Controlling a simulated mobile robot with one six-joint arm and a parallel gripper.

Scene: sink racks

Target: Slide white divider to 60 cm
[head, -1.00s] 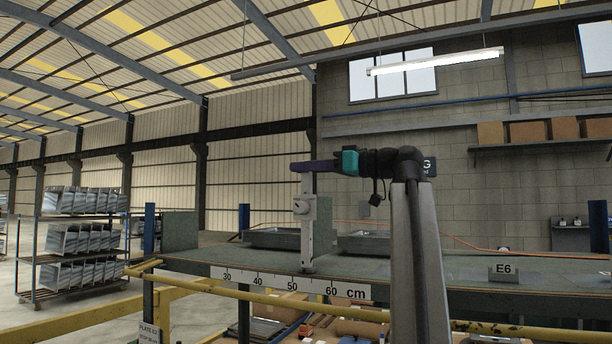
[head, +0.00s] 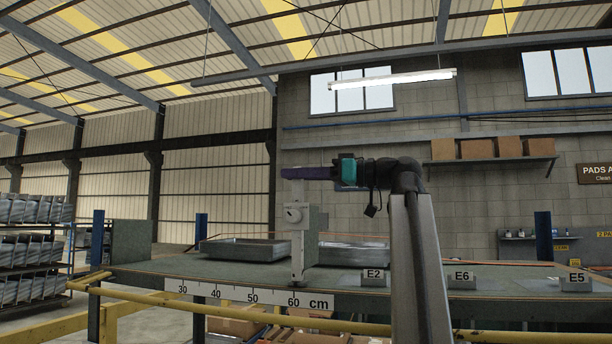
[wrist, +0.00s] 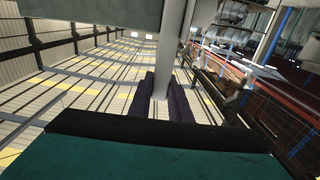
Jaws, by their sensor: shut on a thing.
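The white divider (head: 297,240) stands upright on the bench's front part, with a round knob on its face. Its foot is close to the 60 mark of the cm scale (head: 250,296), as seen from this angle; the exact reading is hard to tell. My gripper (head: 292,173), with purple fingers, is shut on the top of the divider. In the wrist view the fingers (wrist: 168,103) close around the pale divider post (wrist: 178,50). The divider's contact with the scale edge is too small to judge finely.
Grey metal trays (head: 243,249) lie on the bench behind the divider. A green panel (head: 132,242) stands at the bench's left end. Label blocks E2 (head: 375,279), E6 (head: 461,281) and E5 (head: 575,283) stand to the right. A yellow rail (head: 220,313) runs along the front.

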